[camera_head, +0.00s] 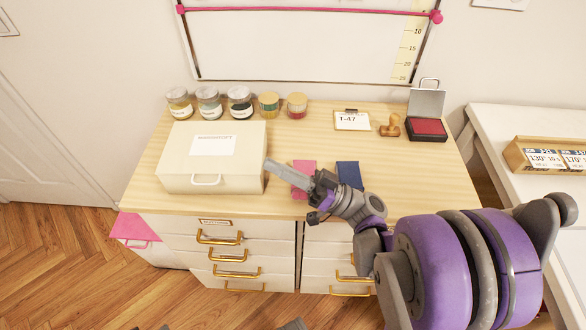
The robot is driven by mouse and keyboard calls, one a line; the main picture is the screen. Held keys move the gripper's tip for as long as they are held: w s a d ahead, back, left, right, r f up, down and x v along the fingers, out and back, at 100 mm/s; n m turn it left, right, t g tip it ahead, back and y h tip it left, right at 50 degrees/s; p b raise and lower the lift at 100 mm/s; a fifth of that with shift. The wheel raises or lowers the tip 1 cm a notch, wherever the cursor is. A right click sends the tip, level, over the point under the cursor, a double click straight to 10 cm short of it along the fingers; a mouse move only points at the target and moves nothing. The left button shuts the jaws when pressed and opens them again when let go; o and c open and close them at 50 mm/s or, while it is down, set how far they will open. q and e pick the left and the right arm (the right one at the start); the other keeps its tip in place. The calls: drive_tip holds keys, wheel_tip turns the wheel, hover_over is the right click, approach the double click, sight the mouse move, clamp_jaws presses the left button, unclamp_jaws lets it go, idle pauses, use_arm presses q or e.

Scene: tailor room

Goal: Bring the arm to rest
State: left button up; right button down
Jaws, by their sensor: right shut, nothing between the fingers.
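My right arm, purple and grey, reaches in from the right over the wooden-topped cabinet (435,190). My right gripper (272,165) is shut and empty. Its fingertips point left and, in this view, end at the right side of a cream lidded box (180,165); whether they touch it I cannot tell. The box is closed, with a white label on its lid and a handle at the front. A pink cloth piece (303,170) and a dark blue one (348,174) lie by the gripper, partly hidden by it and the arm. My left gripper is not in view.
Several jars (240,101) stand along the back. A T-47 card (352,120), a wooden stamp (390,126) and an open ink pad (428,127) are at the back right. A white table with a wooden box (550,165) stands at right. The cabinet's drawers look shut.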

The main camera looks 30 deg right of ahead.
drive_tip(key=shift+s+d, duration=1.1)
drive_tip(key=shift+d, duration=0.05)
